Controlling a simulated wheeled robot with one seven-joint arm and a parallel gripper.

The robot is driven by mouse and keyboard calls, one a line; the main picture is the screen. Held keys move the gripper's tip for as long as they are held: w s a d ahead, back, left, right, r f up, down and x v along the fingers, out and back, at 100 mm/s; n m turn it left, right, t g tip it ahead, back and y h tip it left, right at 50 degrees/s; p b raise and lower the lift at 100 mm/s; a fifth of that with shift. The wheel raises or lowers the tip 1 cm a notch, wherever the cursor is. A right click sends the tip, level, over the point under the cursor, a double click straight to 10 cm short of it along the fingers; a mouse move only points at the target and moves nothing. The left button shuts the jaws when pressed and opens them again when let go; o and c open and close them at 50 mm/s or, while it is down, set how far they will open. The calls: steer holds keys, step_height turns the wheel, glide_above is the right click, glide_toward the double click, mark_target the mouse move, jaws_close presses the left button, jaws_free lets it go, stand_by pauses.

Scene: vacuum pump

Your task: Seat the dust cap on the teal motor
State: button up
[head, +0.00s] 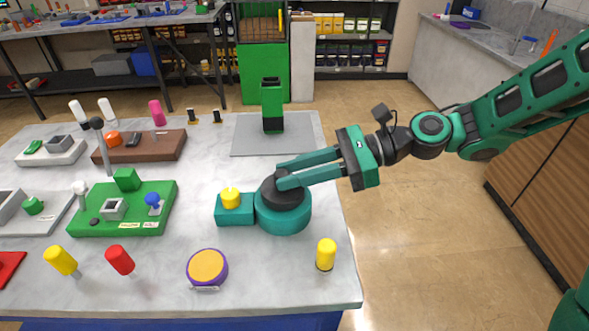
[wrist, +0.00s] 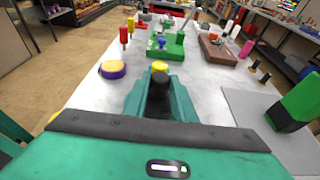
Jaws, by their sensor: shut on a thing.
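The teal motor (head: 284,218) stands on the table, a round teal body with a teal block (head: 234,215) on its left. A yellow cylinder (head: 230,198) stands on that block and also shows in the wrist view (wrist: 160,66). My gripper (head: 283,173) is shut on a black piece (head: 283,191), which I take for the dust cap. The black piece is at the top of the round body, within its rim in the head view. In the wrist view it shows between the fingers (wrist: 159,98). The fingers hide part of it, and I cannot tell whether it is fully down.
A purple and orange round thing (head: 207,267) and a yellow-topped cylinder (head: 326,253) stand in front. A green fixture board (head: 150,215) lies left. A grey mat (head: 300,140) with a green and black device (head: 272,105) lies behind. The table's right edge is close by.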

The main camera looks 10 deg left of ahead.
steer(key=shift+f, duration=0.3)
stand_by(0.9)
steer(key=o, duration=1.1)
steer(key=shift+r, duration=0.1)
step_height(320, 180, up, 9)
stand_by(0.9)
